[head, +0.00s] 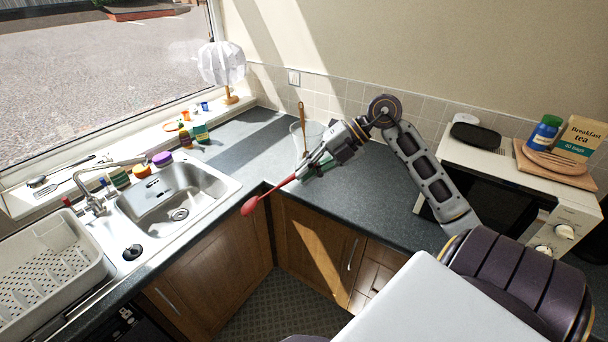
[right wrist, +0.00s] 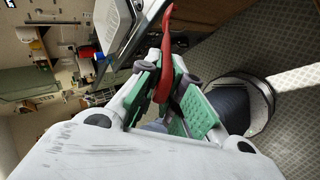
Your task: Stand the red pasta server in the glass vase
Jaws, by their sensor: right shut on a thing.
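The red pasta server (head: 272,196) is in my right gripper (head: 312,166). Its red head points down and to the left, over the counter's front edge near the sink corner. In the right wrist view the red server (right wrist: 179,45) lies between the green finger pads of the right gripper (right wrist: 178,92), which are shut on it. The glass vase (head: 313,129) stands on the counter behind the gripper, with a wooden utensil (head: 302,118) upright in it. The gripper and arm partly hide the vase. My left gripper is not in view.
A steel sink (head: 165,205) and a white dish rack (head: 45,262) are at left. A white lamp (head: 222,66) stands in the window corner. A microwave (head: 515,180) with a board, jar and tea box on top stands at right. The counter between is mostly clear.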

